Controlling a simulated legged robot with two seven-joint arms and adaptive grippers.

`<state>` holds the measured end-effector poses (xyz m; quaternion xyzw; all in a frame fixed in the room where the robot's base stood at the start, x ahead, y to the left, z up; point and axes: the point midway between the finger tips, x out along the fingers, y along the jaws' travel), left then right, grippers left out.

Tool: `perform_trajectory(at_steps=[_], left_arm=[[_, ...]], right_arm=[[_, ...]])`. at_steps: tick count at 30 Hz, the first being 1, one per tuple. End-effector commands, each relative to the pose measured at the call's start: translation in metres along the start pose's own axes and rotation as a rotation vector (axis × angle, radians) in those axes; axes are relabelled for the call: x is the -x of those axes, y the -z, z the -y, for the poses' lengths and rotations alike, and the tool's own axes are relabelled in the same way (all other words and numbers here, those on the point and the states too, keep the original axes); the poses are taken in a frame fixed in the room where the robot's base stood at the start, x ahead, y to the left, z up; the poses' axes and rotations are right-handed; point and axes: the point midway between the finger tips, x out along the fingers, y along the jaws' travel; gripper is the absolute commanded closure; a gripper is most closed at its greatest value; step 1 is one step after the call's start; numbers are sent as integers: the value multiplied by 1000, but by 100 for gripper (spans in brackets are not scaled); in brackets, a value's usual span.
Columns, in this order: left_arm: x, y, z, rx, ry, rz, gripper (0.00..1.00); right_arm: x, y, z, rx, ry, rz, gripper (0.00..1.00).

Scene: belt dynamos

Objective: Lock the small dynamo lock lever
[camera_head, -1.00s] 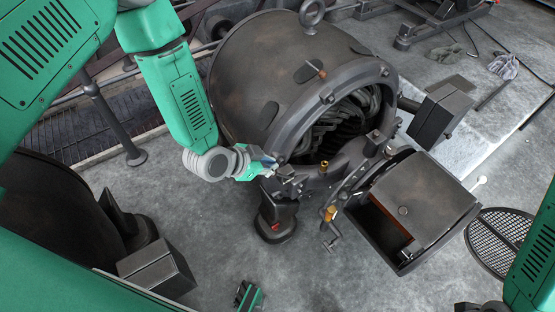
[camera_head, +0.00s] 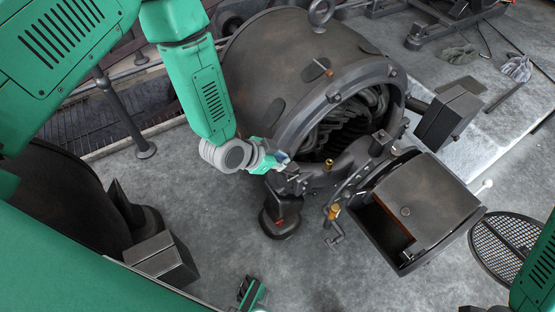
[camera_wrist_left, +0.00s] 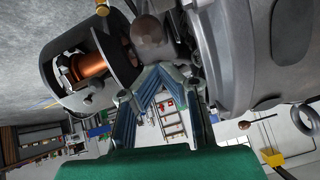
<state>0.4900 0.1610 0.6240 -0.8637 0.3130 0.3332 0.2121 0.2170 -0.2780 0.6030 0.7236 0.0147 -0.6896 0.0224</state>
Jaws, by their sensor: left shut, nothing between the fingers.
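The dark dynamo (camera_head: 262,62), a round metal drum with an open front ring, stands at the centre of the head view. My left gripper (camera_head: 279,161) is shut and empty at the lower left of that ring, beside a small dark bracket (camera_head: 291,184). In the left wrist view, the gripper's fingertips (camera_wrist_left: 160,72) come together just below a dark rounded knob (camera_wrist_left: 148,33). I cannot tell whether they touch it, or whether this knob belongs to the lock lever. A small crank with a brass-coloured collar (camera_head: 333,212) hangs below the ring.
An open dark box (camera_head: 428,200) sits right of the ring, with another dark box (camera_head: 449,112) behind it. A round floor grate (camera_head: 507,244) lies at the right. Gloves (camera_head: 516,67) lie at the back right. The floor in front is mostly clear.

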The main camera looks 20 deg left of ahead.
Motion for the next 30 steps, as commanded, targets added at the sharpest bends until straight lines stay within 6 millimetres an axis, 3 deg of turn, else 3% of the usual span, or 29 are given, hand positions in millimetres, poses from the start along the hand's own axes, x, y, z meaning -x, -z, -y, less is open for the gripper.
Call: perform_trajectory(at_steps=[4, 12, 18, 30], left_arm=[[15, 28, 8, 5, -1, -8, 100], [74, 14, 9, 12, -3, -6, 100], [102, 11, 6, 8, -3, -5, 100], [110, 5, 3, 21, -5, 7, 100]], right_arm=[[24, 1, -1, -1, -1, 0, 60], [32, 2, -1, -1, -1, 0, 60], [36, 2, 0, 0, 0, 0, 60], [37, 2, -1, -1, -1, 0, 60]])
